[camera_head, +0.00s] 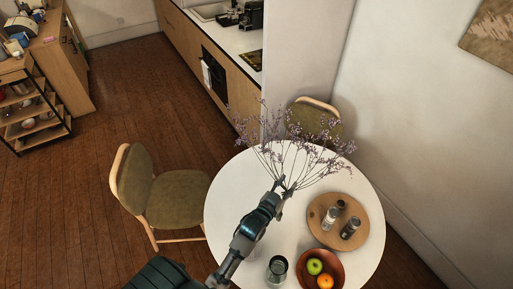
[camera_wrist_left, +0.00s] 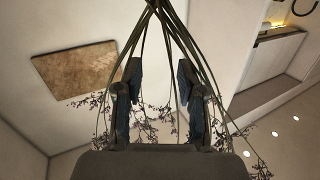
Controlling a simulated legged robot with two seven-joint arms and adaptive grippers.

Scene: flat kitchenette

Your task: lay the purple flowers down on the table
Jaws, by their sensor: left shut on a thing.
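The purple flowers (camera_head: 295,160) are a spray of thin branching stems with small purple blooms, fanned out over the back part of the round white table (camera_head: 225,190). My left gripper (camera_head: 283,185) is shut on their stems, over the table. In the left wrist view the stems (camera_wrist_left: 155,25) come together above the fingers of the left gripper (camera_wrist_left: 157,85), and the blooms hang on both sides. Whether any blooms touch the tabletop I cannot tell. My right gripper does not show.
A round wooden tray (camera_head: 318,212) with shakers stands to the right on the table. A brown bowl (camera_head: 335,272) with an apple and an orange and a dark glass (camera_head: 277,268) stand at the front. Green chairs stand left (camera_head: 178,195) and behind (camera_head: 313,118). The table's left side is clear.

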